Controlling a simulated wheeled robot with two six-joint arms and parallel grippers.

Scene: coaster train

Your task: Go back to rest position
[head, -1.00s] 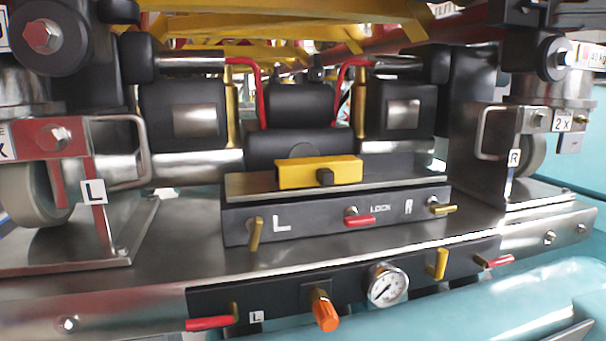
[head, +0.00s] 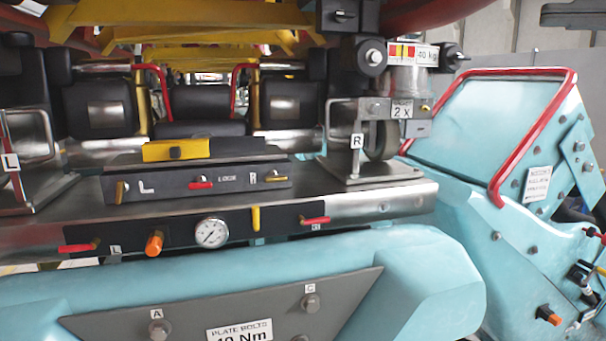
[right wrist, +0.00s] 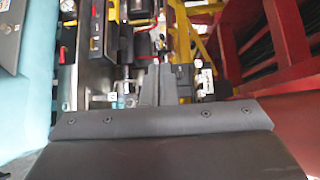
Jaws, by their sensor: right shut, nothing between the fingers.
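My right gripper shows in the right wrist view (right wrist: 157,75), its two grey fingers together with nothing between them. In the head view, only a dark part at the top right corner (head: 572,14) seems to belong to my right arm; its fingertips cannot be made out there. My left gripper is in neither view. The coaster train's front plate (head: 385,203) carries a yellow block (head: 176,149), a round gauge (head: 211,232), red and yellow levers and an orange knob (head: 154,243). No gripper touches them in the head view.
A teal car body (head: 250,270) with a grey bolted plate (head: 260,315) lies in front. A teal panel with a red rail (head: 535,72) stands at the right. The right wrist view shows a red frame (right wrist: 285,35) at the right.

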